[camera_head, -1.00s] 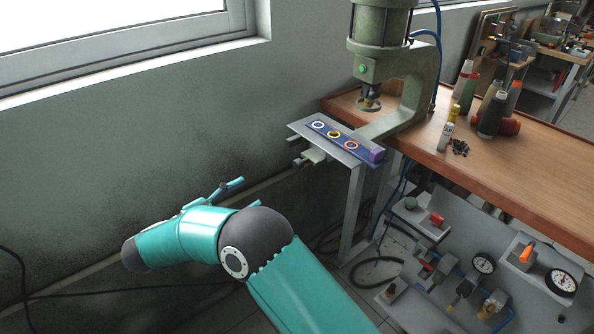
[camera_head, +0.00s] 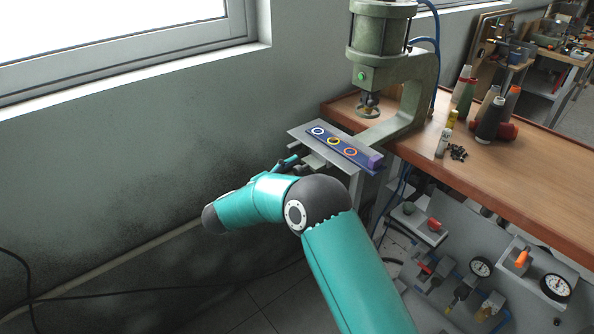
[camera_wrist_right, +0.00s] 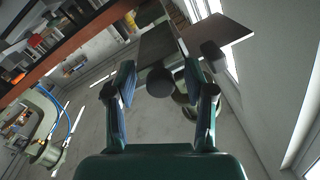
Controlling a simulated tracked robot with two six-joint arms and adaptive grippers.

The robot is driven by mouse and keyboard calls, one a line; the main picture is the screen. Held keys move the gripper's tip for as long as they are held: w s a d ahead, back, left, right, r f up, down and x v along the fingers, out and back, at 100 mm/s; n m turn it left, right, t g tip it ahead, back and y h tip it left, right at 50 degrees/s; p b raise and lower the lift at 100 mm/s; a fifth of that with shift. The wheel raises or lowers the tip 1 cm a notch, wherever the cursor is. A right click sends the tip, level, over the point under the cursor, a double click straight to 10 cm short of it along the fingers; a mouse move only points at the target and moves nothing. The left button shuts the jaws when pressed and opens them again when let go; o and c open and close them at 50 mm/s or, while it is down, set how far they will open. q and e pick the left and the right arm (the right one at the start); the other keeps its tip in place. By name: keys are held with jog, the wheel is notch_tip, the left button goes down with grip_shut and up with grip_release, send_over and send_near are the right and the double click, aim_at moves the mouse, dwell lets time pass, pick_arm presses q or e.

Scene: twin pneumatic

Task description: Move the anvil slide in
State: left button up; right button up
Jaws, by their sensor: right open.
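The anvil slide (camera_head: 343,148) looks like a blue bar with white, yellow and orange rings and a purple block at its near right end. It lies on a grey plate (camera_head: 301,130) in front of the green press (camera_head: 411,83). My right gripper (camera_head: 289,161) is just left of and below the plate's left edge, partly hidden behind my arm. In the right wrist view my right gripper (camera_wrist_right: 161,75) is open, its two fingers apart. A dark round knob (camera_wrist_right: 160,82) shows between them; I cannot tell whether it touches. My left gripper is not in view.
A wooden bench (camera_head: 505,170) carries thread cones (camera_head: 489,117) and small black parts (camera_head: 457,152). Below it a panel holds gauges (camera_head: 556,287) and valves. The wall and window (camera_head: 120,50) are at the left. The floor at lower left is open apart from cables.

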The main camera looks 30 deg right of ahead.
grip_shut()
dwell(0.3)
